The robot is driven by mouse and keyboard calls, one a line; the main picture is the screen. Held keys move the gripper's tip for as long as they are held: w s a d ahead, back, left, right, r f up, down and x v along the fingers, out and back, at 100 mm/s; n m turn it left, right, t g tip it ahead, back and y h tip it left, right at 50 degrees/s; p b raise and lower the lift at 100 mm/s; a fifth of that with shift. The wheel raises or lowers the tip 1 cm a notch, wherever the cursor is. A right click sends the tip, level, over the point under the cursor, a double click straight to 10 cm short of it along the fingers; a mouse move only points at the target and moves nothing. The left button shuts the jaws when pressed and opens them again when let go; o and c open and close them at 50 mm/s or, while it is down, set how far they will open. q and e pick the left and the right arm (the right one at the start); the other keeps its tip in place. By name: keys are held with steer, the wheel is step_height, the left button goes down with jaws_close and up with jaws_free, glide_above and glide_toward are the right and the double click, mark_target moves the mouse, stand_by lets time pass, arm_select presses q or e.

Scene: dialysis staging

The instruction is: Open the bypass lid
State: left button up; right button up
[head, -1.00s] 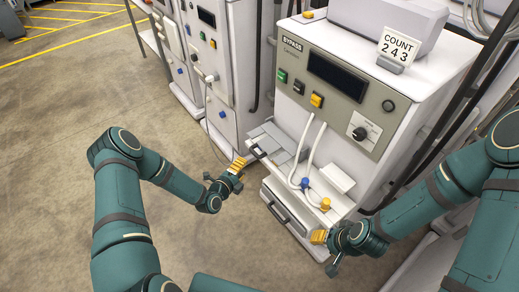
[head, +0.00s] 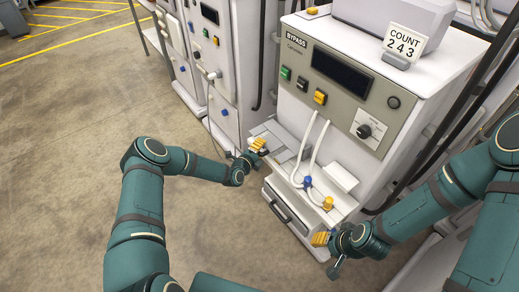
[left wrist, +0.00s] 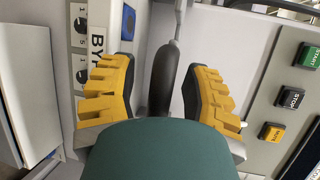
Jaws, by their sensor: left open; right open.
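The white machine marked BYPASS (head: 297,38) stands at centre right in the head view. A flat grey panel (head: 285,137), possibly the bypass lid, lies low at its left front, beside white tubes; I cannot tell for sure that it is the lid. My left gripper (head: 259,145) is open, by the panel's left end, and partly hides it. In the left wrist view its yellow fingers (left wrist: 158,92) are spread, with a dark rounded hose-like thing showing between them. My right gripper (head: 321,239) is open near the machine's lower front corner.
White tubes with a blue connector (head: 307,182) and a yellow connector (head: 327,203) stand on the machine's shelf. A drawer with a dark handle (head: 279,212) is below. Another machine (head: 213,75) stands close at left. The floor at left is clear.

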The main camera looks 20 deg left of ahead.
arm_select(q)
steer(key=c, duration=0.8)
steer(key=shift+s, duration=0.1)
jaws_close()
steer(key=shift+f, duration=0.15)
arm_select(e)
steer(key=shift+d+r, duration=0.15)
steer(key=shift+d, duration=0.05)
arm_select(q)
steer(key=shift+r, duration=0.25)
arm_select(e)
steer(key=shift+d, duration=0.25)
